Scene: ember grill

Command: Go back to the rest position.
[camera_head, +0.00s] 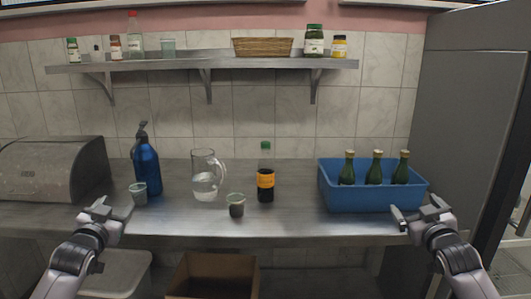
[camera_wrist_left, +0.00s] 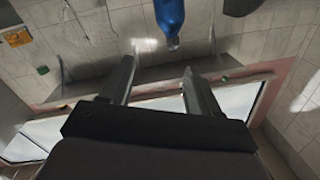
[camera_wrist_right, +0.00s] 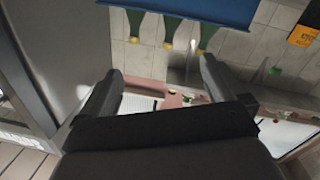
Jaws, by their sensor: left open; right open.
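My left gripper (camera_head: 103,211) is open and empty in front of the counter's left part, near a small grey cup (camera_head: 138,193). Its two fingers (camera_wrist_left: 158,85) stand apart in the left wrist view with nothing between them; a blue bottle (camera_wrist_left: 169,18) shows beyond. My right gripper (camera_head: 418,215) is open and empty at the counter's front right edge, in front of the blue crate (camera_head: 370,198). Its fingers (camera_wrist_right: 158,90) are apart in the right wrist view, with the crate (camera_wrist_right: 200,10) and green bottles (camera_wrist_right: 168,28) beyond them.
On the metal counter (camera_head: 290,222) stand a blue siphon bottle (camera_head: 146,168), a glass jug (camera_head: 205,184), a dark cup (camera_head: 236,206) and a dark bottle with an orange label (camera_head: 265,180). A cardboard box (camera_head: 215,262) is below. A wall shelf (camera_head: 210,64) holds jars and a basket.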

